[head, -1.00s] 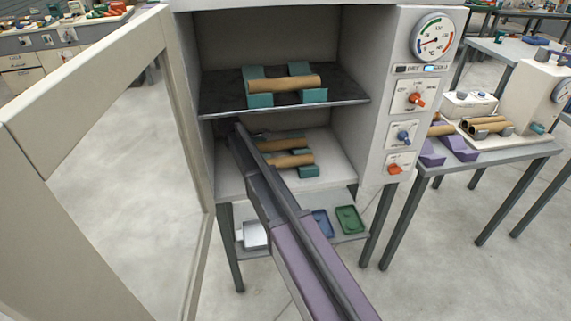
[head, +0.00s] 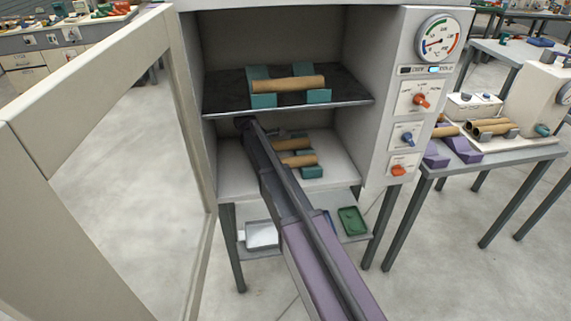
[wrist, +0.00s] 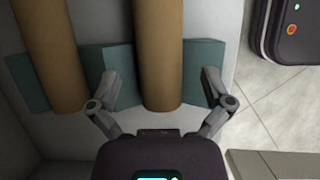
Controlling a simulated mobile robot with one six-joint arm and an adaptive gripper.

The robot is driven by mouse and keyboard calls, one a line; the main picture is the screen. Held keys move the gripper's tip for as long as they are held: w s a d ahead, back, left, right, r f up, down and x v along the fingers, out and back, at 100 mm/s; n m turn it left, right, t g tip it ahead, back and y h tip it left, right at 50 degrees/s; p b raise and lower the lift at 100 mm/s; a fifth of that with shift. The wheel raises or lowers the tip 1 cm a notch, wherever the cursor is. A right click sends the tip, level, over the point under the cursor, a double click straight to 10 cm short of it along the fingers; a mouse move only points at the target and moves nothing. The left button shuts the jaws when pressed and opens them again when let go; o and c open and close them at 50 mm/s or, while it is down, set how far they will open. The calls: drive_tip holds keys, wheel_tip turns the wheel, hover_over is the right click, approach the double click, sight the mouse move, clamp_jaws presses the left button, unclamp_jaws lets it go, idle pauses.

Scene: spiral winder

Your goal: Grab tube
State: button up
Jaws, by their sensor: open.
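Two tan tubes lie side by side on teal cradles on the oven's lower floor. In the wrist view one tube (wrist: 160,45) stands between the open fingers of my gripper (wrist: 163,88), with a gap on each side. The other tube (wrist: 52,50) lies to its left, outside the fingers. The teal cradle (wrist: 196,62) shows under the tube between the fingers. In the head view my arm covers the left ends of the lower tubes (head: 299,161), and my gripper is hidden. A third tube (head: 288,84) rests on a teal cradle (head: 318,96) on the upper shelf.
The upper shelf (head: 220,98) hangs close above my arm's far end. The oven door (head: 95,60) stands open at left. A control panel (head: 412,110) flanks the opening at right. A green tray (head: 352,222) and a silver tray (head: 262,235) sit on the rack below.

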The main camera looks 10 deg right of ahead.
sight(289, 158)
drive_tip(key=shift+d, duration=1.85)
drive_tip(key=shift+d, duration=0.55)
drive_tip(key=d, duration=0.1)
drive_tip(key=d+f+b, duration=0.1)
drive_tip(key=d, duration=0.1)
drive_tip(key=shift+f, duration=0.25)
drive_tip(key=shift+b+x, duration=0.75)
drive_tip(key=shift+b, duration=0.15)
drive_tip(key=c, duration=1.2)
